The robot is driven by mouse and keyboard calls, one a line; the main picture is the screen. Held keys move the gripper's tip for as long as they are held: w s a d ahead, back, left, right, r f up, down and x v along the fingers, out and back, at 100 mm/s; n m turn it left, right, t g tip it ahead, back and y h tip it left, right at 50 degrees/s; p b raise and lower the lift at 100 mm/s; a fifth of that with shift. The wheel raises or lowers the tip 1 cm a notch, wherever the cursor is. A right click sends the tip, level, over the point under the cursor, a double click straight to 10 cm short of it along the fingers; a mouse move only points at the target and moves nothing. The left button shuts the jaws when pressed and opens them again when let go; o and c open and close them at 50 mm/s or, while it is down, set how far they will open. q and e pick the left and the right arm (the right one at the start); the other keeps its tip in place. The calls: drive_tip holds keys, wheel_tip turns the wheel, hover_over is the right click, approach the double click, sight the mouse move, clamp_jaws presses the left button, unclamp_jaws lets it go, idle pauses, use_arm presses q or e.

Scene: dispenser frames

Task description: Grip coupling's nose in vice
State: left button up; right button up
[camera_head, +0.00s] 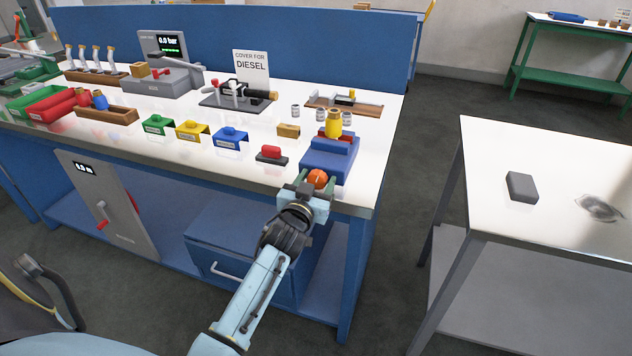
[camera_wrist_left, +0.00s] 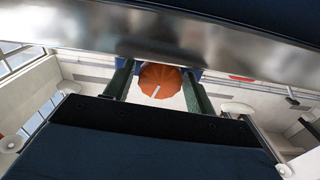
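The blue vice (camera_head: 325,160) stands at the bench's front right corner. The brass-yellow coupling (camera_head: 333,123) stands upright at the vice's top; its lower end is hidden, so I cannot tell how the jaws meet it. An orange round knob (camera_head: 317,178) is on the vice's front. My left gripper (camera_head: 316,184) is at this knob, one finger on each side. In the left wrist view the knob (camera_wrist_left: 160,82), with a white mark, sits between the green fingers (camera_wrist_left: 160,88). The gaps are very narrow; contact is unclear. My right gripper is out of view.
The white bench top (camera_head: 225,165) holds a red block on a dark base (camera_head: 271,155), a small brass block (camera_head: 289,130), coloured holders (camera_head: 192,130) and a DIESEL sign (camera_head: 251,67). A side table (camera_head: 560,190) stands right, with floor (camera_head: 410,190) between.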

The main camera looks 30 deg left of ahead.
use_arm(q)
drive_tip(key=c, duration=0.7)
drive_tip(key=shift+m+p, duration=0.55)
drive_tip(key=shift+m, duration=1.45)
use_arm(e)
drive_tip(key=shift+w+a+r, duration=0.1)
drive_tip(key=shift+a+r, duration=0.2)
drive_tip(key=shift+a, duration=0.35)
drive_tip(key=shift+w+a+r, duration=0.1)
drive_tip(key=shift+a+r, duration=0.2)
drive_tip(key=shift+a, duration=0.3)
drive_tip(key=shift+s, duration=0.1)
use_arm(q)
drive_tip(key=o, duration=0.9)
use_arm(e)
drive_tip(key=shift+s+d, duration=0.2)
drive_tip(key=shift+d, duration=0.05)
use_arm(q)
drive_tip(key=shift+o, duration=0.2)
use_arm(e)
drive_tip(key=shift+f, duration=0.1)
